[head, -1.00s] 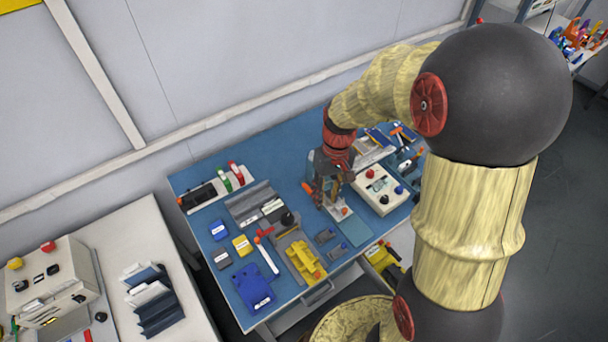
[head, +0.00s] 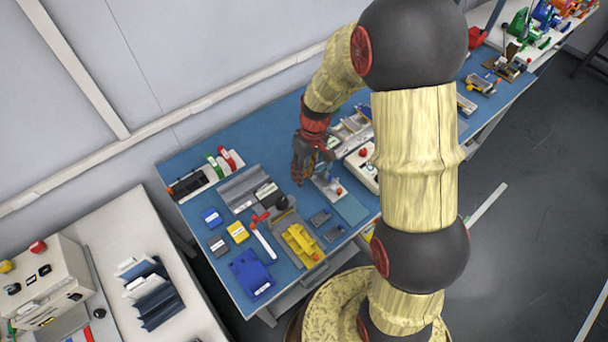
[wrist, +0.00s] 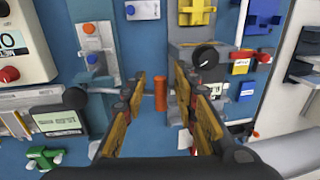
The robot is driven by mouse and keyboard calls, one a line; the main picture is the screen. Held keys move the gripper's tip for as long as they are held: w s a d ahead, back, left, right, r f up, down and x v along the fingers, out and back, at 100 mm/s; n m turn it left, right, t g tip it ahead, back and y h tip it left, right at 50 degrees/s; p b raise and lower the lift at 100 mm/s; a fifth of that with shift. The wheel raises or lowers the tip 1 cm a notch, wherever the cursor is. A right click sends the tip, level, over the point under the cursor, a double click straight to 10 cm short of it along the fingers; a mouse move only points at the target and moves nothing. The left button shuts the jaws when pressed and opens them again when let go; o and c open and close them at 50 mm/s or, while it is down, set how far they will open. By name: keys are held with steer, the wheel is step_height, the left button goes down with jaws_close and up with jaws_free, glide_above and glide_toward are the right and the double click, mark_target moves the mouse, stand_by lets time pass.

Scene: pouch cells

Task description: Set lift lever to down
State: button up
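An orange cylindrical handle (wrist: 160,95) stands between my gripper's fingers in the wrist view; it looks like the lift lever's grip. My gripper (wrist: 160,78) is open, one finger on each side of the handle, with gaps visible. I cannot tell how far below the fingertips the handle is. In the head view my gripper (head: 304,176) points down over the blue bench, behind a small grey plate fixture (head: 330,188), and it hides the handle there.
A yellow-topped fixture (head: 300,245) with a black knob (wrist: 205,57) stands close by. A control box with a red button (wrist: 10,75) is on the other side. A display unit (wrist: 58,122) and another black knob (wrist: 75,97) are near the left finger.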

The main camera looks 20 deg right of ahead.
steer(key=shift+s+f, duration=0.1)
steer(key=shift+f, duration=0.25)
steer(key=shift+c, duration=0.4)
jaws_close()
stand_by(0.4)
